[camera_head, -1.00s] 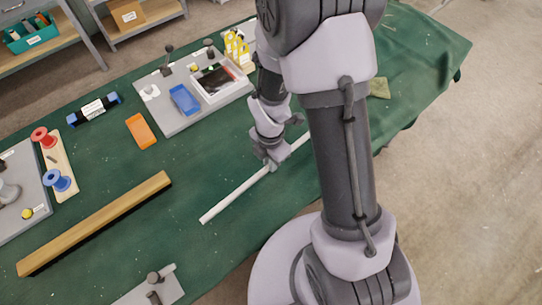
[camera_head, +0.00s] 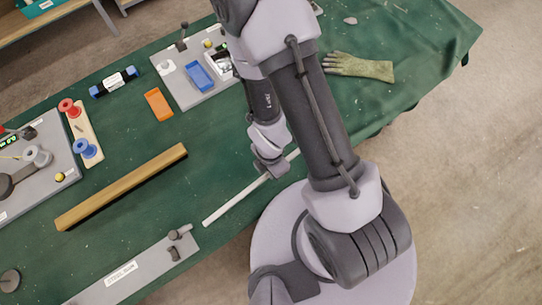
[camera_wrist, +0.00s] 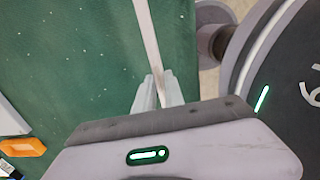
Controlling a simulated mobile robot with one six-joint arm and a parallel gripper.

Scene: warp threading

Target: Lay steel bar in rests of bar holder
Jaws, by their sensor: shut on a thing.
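The steel bar (camera_head: 233,203) is a long, thin, pale rod. My gripper (camera_head: 271,170) is shut on it, and the bar slants from lower left to upper right over the green table's near side. Part of the bar is hidden behind my gripper and arm. In the wrist view the bar (camera_wrist: 148,35) runs up from between the fingertips (camera_wrist: 158,90). The bar holder (camera_head: 125,272) looks to be the long grey labelled plate at the bottom left, with a grey upright rest (camera_head: 177,243) at its right end. The bar is apart from it, to the upper right.
A wooden beam (camera_head: 122,188) lies between the holder and the far items. Beyond it are an orange tray (camera_head: 158,104), a blue tray (camera_head: 199,76), a spool board (camera_head: 84,135) and a grey device (camera_head: 35,165). A green glove (camera_head: 358,67) lies at the right.

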